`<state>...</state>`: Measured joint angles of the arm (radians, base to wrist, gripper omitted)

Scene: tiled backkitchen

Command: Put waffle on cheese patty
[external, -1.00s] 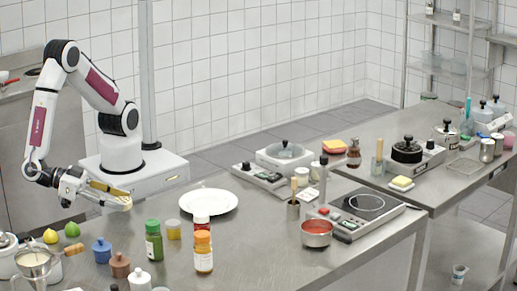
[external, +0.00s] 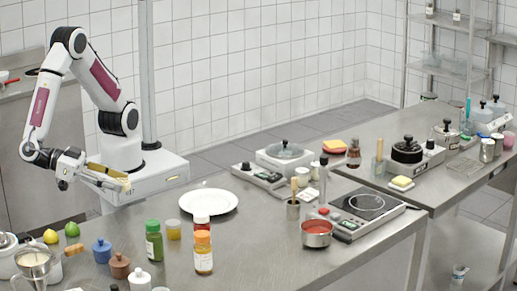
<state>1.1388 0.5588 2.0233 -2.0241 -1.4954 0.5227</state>
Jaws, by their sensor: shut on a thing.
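My gripper (external: 104,180) is at the left, raised above the near counter's left end, beside my base. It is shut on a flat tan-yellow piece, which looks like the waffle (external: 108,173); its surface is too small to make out. I cannot identify the cheese patty for sure. A yellow-topped block (external: 402,182) on the far counter and a yellow and red block (external: 335,146) further back are both small and unclear. Both are far to the right of my gripper.
A white plate (external: 209,201) lies empty on the near counter. Bottles and jars, including a green one (external: 153,240) and an orange-capped one (external: 203,252), stand in front of it. A red-filled pan (external: 316,233) and a hot plate (external: 366,207) are to the right.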

